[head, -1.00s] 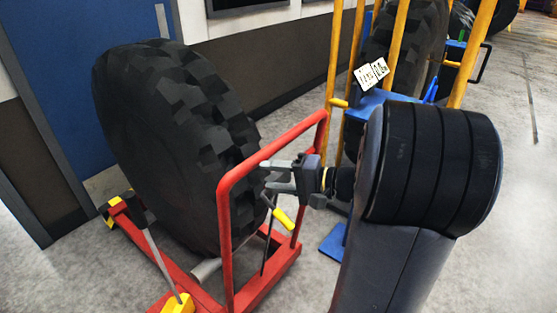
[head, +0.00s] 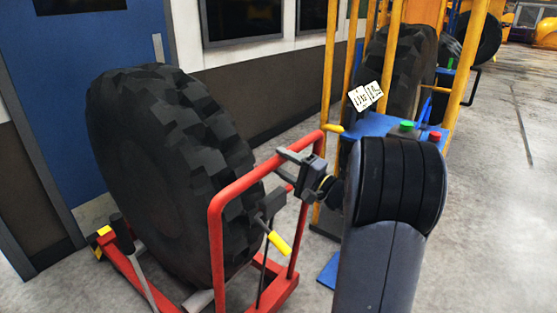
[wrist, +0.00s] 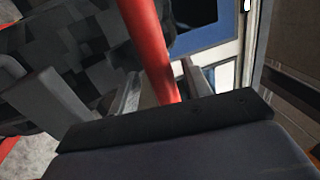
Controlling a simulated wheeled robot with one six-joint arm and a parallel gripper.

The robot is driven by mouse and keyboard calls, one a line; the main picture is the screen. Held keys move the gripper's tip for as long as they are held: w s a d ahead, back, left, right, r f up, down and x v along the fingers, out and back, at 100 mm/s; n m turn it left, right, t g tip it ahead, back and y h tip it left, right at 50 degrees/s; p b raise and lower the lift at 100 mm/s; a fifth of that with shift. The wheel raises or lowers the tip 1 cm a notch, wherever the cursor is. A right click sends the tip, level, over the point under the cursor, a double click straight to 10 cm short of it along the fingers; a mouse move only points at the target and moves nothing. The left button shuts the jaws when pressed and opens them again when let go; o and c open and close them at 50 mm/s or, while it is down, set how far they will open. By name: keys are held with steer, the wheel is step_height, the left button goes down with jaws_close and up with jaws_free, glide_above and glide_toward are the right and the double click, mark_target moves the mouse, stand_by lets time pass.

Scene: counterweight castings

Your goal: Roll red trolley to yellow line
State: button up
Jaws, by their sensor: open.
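The red trolley (head: 222,245) stands at the left in the head view, with a large black tyre (head: 150,170) upright on it. It has a tall red push handle, a low red base and a yellow-gripped lever (head: 279,243). My gripper (head: 283,164) is open at the upper right part of the handle. In the wrist view a red bar of the trolley (wrist: 150,45) runs between the open fingers, with a gap visible; I cannot tell whether either finger touches it. The lower front of the trolley is cut off by the picture edge. No yellow floor line shows.
Yellow posts (head: 463,75) and a blue stand (head: 368,122) with tyres, a white tag (head: 366,96) and green and red buttons are behind my arm. A blue door (head: 95,50) and a wall are behind the trolley. Grey floor (head: 500,220) at the right is clear.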

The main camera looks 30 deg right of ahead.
steer(key=shift+x, duration=1)
jaws_close()
